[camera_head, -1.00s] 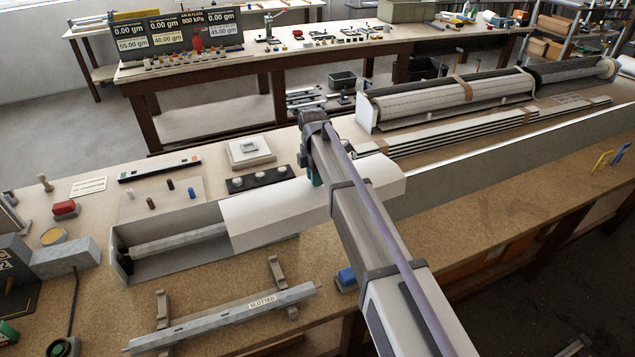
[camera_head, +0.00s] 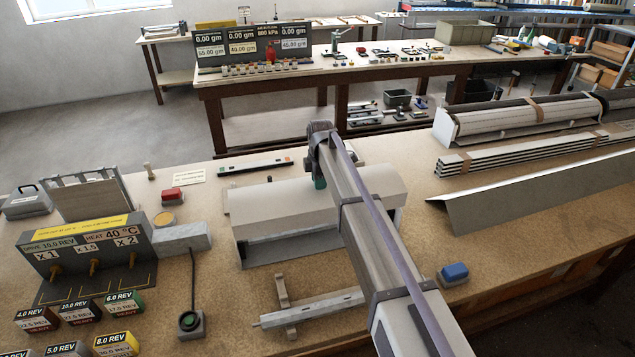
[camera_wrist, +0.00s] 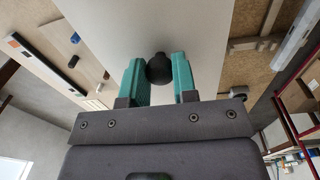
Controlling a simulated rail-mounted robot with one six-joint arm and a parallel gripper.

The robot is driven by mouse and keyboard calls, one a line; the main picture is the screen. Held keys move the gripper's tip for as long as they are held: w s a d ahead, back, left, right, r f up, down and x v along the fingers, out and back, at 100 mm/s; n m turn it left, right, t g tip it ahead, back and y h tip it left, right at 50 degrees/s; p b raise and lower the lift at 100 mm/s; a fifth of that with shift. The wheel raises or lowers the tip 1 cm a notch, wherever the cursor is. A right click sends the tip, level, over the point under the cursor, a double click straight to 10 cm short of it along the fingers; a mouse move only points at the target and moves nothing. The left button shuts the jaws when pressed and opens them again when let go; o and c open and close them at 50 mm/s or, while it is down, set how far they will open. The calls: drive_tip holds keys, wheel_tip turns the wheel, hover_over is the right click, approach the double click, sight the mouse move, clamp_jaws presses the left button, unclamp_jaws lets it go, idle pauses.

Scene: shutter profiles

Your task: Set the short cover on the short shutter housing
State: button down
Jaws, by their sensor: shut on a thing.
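The short cover (camera_head: 270,205), a pale grey bent panel, lies over the short shutter housing (camera_head: 285,255) in the head view. The housing's front lower part shows beneath it, with a dark gap at the left end. I cannot tell whether the cover rests on the housing or hangs just above it. My gripper (camera_head: 318,178) is at the cover's top, partly hidden by my own arm. In the wrist view, the teal fingers of my gripper (camera_wrist: 160,75) are shut on the cover's round black knob (camera_wrist: 159,68), with the cover (camera_wrist: 150,25) filling the middle.
A slotted bar (camera_head: 315,308) on stands lies in front of the housing. A blue block (camera_head: 454,272) is at the right front. A long angled cover (camera_head: 530,195) and a long roller housing (camera_head: 520,112) lie right. A control box (camera_head: 90,250) stands left.

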sight(318, 202)
drive_tip(key=shift+a+f+b, duration=0.15)
drive_tip(key=shift+f+b, duration=4)
drive_tip(key=shift+f, duration=0.05)
drive_tip(key=shift+s+f+b, duration=0.15)
drive_tip(key=shift+f+b, duration=0.2)
drive_tip(key=shift+b, duration=0.05)
drive_tip(key=c, duration=0.8)
unclamp_jaws()
wheel_tip(318, 202, up, 11)
drive_tip(key=p, duration=1.1)
drive_tip(key=shift+s, duration=0.15)
drive_tip(key=shift+f, duration=0.15)
